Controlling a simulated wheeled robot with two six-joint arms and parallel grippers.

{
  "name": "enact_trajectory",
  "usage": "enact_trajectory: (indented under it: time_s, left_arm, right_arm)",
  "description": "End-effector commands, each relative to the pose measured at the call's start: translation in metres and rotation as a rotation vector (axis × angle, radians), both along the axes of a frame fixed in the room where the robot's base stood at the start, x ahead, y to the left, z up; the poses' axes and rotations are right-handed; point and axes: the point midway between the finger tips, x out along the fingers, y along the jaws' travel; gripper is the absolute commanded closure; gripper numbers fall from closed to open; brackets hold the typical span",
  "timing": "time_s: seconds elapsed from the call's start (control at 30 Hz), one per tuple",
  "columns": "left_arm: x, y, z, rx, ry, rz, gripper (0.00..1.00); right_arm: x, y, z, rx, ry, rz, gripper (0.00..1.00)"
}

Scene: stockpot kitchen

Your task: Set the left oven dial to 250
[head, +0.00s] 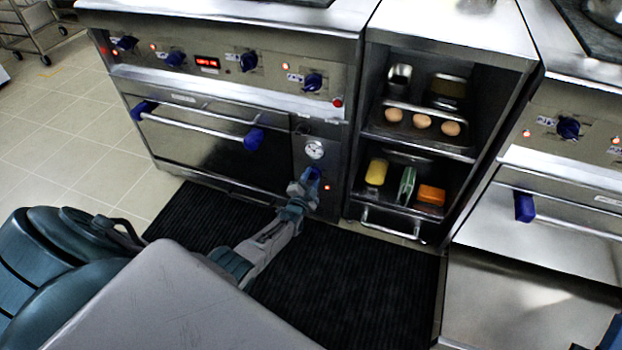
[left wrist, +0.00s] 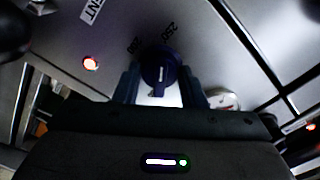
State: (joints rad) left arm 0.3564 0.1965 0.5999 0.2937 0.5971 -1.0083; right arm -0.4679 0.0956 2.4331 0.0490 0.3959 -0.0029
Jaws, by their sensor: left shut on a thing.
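The left oven dial (head: 315,171) is a small blue knob on the steel panel right of the left oven door, below a round white gauge (head: 314,150). My left gripper (head: 303,187) reaches it from the front and is shut on it. In the left wrist view the dial (left wrist: 160,68) sits between the two fingers, with a short pale mark on its face. Numbers that look like 200 and 250 are printed on the panel just beyond it, tilted and small. I cannot tell exactly which number the dial points to. My right gripper does not show clearly.
The oven door has a steel handle (head: 197,126) with blue ends. Blue burner knobs (head: 249,61) line the panel above. A shelf unit (head: 417,145) holding eggs and sponges stands to the right. A black ribbed mat (head: 345,285) covers the floor in front.

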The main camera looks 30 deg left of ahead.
Motion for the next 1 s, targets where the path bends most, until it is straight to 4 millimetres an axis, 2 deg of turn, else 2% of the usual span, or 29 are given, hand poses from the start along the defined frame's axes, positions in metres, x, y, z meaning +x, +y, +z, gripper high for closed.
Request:
enact_trajectory:
  time_s: [0.3, 0.77, 0.8, 0.9, 1.0]
  left_arm:
    - [-0.0003, -0.0006, -0.0005, 0.097, 0.024, -0.001, 0.86]
    - [-0.0002, -0.0004, -0.0005, 0.111, 0.027, -0.001, 0.86]
    - [-0.0002, -0.0004, -0.0005, 0.111, 0.027, -0.001, 0.61]
    - [-0.0001, -0.0003, -0.0004, 0.111, 0.027, -0.001, 0.41]
    - [-0.0001, -0.0003, -0.0003, 0.11, 0.026, 0.0, 0.41]
  right_arm:
    - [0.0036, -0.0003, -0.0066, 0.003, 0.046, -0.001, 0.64]
    - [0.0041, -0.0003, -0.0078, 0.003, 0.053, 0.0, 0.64]
    - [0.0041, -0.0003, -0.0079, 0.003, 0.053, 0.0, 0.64]
    - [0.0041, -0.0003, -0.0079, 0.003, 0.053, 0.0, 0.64]
    - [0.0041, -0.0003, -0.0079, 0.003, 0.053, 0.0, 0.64]
